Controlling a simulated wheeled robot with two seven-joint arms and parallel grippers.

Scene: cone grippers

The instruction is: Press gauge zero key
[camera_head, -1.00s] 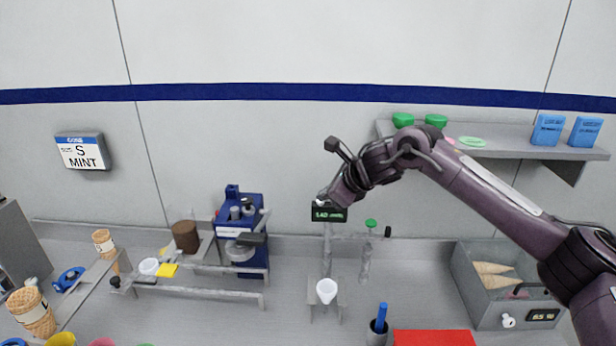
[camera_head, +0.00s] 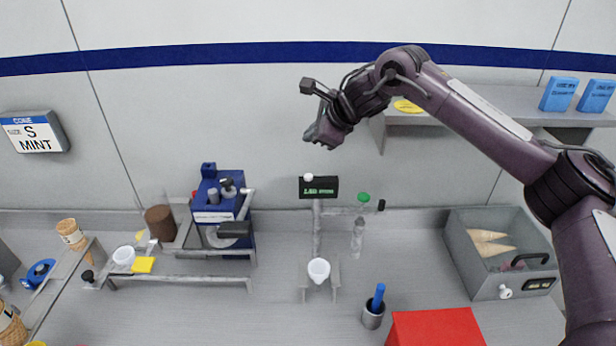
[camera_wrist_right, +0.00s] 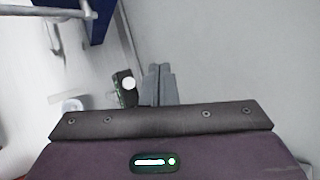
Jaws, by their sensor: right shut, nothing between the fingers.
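The gauge (camera_head: 325,188) is a small black box with lit green digits, on a grey post. I cannot read the digits surely. A round white key (camera_head: 308,178) sits on its top left. My right gripper (camera_head: 314,141) is shut and empty, above the gauge with a clear gap. In the right wrist view the shut fingers (camera_wrist_right: 160,84) are just right of the white key (camera_wrist_right: 130,83) in the picture, and the gauge (camera_wrist_right: 119,95) is partly hidden by the gripper body. My left gripper is in neither view.
Below the gauge a white cup (camera_head: 318,270) sits in a holder. A wall shelf (camera_head: 440,120) is behind my right arm. A grey bin (camera_head: 480,275) holds cones.

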